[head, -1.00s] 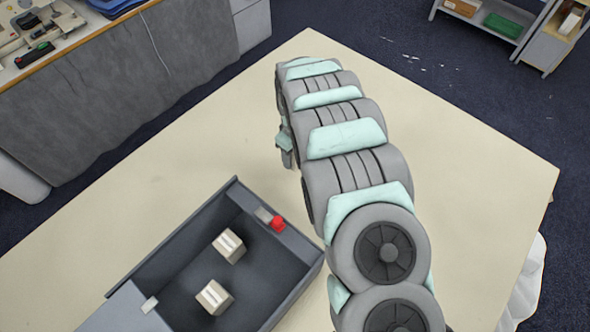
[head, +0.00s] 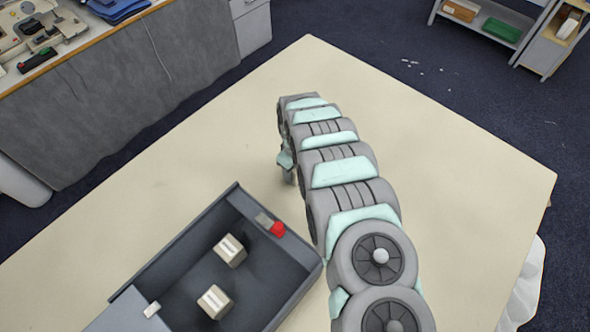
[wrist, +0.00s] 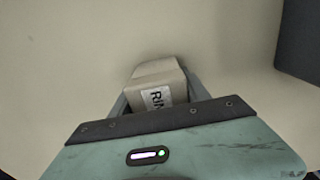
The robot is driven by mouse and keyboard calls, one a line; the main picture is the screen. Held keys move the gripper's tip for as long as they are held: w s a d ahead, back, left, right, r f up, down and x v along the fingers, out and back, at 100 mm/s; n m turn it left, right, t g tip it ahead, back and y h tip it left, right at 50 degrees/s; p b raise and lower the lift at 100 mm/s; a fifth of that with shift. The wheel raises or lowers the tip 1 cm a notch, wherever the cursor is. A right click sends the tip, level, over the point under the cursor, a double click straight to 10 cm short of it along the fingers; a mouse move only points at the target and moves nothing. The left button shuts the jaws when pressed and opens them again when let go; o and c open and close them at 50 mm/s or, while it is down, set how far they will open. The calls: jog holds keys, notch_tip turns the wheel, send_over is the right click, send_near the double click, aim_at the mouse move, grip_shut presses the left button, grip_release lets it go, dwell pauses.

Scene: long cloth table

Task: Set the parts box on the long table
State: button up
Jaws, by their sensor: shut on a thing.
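The parts box (wrist: 158,80), a small cardboard-coloured box with a white label partly reading "RIN", is between the fingers of my gripper (wrist: 157,94) in the wrist view. The gripper is shut on it. The pale cloth of the long table (head: 455,185) spreads beneath. In the head view my arm hides the held box and most of the gripper; only a small grey part shows at the arm's far left side, low over the table. I cannot tell whether the box touches the cloth.
A dark grey open bin (head: 175,245) stands on the table at lower left, holding two similar small boxes (head: 230,250) and bearing a red piece (head: 277,229) at its rim. The table beyond and right of my arm is clear. A cluttered workbench (head: 110,95) stands at upper left.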

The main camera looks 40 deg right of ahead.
jog(key=o, duration=1.7)
jog(key=shift+f, duration=0.1)
jog(key=shift+c, duration=0.2)
notch_tip(320, 180, up, 11)
jog(key=shift+r, duration=0.2)
jog(key=shift+r+p, duration=0.45)
jog(key=shift+r, duration=0.05)
